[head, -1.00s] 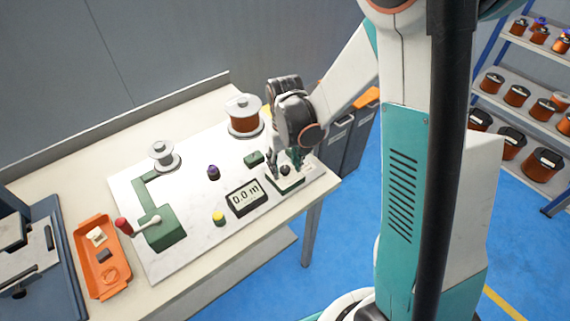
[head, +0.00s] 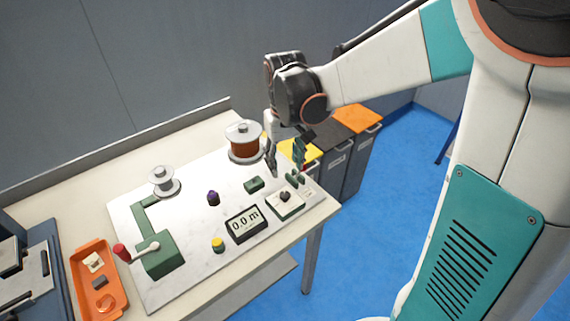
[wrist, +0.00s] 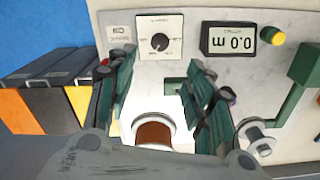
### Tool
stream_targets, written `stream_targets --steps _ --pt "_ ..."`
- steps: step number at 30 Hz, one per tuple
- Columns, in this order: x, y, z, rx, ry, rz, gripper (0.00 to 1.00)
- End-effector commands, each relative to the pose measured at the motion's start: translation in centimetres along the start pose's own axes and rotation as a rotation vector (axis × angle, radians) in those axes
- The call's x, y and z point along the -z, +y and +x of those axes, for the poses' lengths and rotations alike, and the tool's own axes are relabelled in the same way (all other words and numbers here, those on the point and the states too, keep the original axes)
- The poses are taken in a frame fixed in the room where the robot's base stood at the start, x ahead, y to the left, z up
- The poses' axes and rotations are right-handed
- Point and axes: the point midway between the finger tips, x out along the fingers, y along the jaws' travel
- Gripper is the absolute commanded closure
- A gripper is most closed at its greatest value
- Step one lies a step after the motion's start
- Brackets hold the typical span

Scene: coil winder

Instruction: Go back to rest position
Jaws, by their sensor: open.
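My gripper (head: 285,158) is open and empty in the head view. It hangs above the right back part of the white winder board (head: 190,225), close to the copper wire spool (head: 244,142). In the wrist view my open gripper (wrist: 160,90) shows its green fingers spread wide apart. Between and beyond them are the square dial plate (wrist: 160,36) with its black knob, a small green block (wrist: 172,88) and the copper spool (wrist: 154,132). The fingers touch none of these as far as I can see.
The digital display (head: 243,222) reads 0.0 m. An empty reel (head: 163,181), a green crank unit (head: 160,254) and an orange tray (head: 99,280) stand to the left. Bins (head: 345,150) stand past the table's right edge. Blue floor (head: 385,205) is clear right of the table.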

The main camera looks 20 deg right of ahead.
Motion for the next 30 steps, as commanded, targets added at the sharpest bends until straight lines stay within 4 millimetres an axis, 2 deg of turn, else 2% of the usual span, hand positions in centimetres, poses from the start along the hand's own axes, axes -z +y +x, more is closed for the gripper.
stream_targets --steps 10,14,20,30 --pt "0.0 0.0 0.0 0.0 0.0 0.0 0.52" --pt "-0.5 0.0 -0.6 -0.001 0.015 0.001 0.52" --pt "-2.9 -0.1 -3.3 -0.005 0.109 0.009 0.52" --pt "-8.5 -0.4 -7.4 -0.012 0.321 0.028 0.52"
